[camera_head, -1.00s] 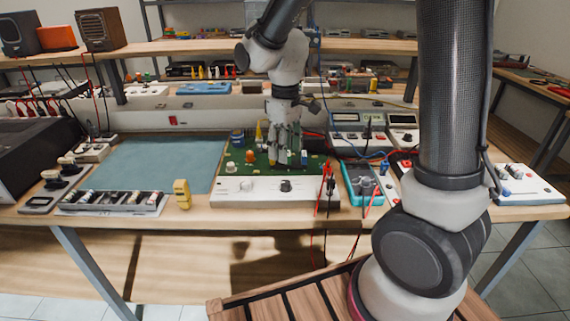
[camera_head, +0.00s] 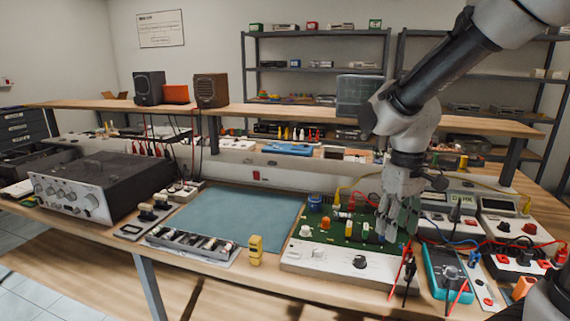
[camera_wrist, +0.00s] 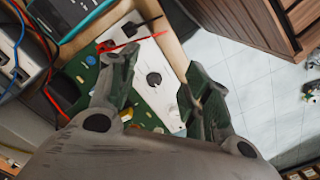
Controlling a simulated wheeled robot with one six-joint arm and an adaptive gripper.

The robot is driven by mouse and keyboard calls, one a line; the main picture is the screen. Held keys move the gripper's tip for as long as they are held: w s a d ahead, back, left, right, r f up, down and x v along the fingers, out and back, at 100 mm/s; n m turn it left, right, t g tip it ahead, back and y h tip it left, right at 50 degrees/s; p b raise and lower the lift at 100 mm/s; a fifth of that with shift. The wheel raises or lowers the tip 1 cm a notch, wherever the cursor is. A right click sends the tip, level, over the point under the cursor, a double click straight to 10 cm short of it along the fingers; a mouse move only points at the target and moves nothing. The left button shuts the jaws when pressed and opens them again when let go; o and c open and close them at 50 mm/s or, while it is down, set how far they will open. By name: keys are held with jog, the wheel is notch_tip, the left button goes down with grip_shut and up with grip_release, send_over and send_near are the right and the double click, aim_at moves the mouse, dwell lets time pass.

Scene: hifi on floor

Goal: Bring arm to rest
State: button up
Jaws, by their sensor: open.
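My gripper (camera_head: 400,218) hangs pointing down over the right part of a green circuit board with a white front panel (camera_head: 322,262). In the wrist view my gripper (camera_wrist: 160,85) has its two fingers spread apart with nothing between them. The board's white panel (camera_wrist: 152,62) with a dark knob shows beyond the fingers. I cannot tell how far the fingertips are above the board. My arm reaches in from the upper right of the head view.
A teal multimeter (camera_head: 447,270) with red and black leads lies right of the board. A black amplifier (camera_head: 105,185) stands at the left. A blue-green mat (camera_head: 240,218) is bare. A yellow block (camera_head: 255,250) stands near the front edge. A shelf (camera_head: 270,112) runs behind.

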jog(key=s+d+r+m+t, duration=0.4)
jog(key=s+d+r, duration=0.5)
jog(key=s, duration=0.3)
jog(key=shift+d+r+m+t, duration=0.2)
jog(key=shift+d+m+t, duration=0.25)
jog(key=shift+d, duration=0.3)
jog(key=shift+c, duration=0.5)
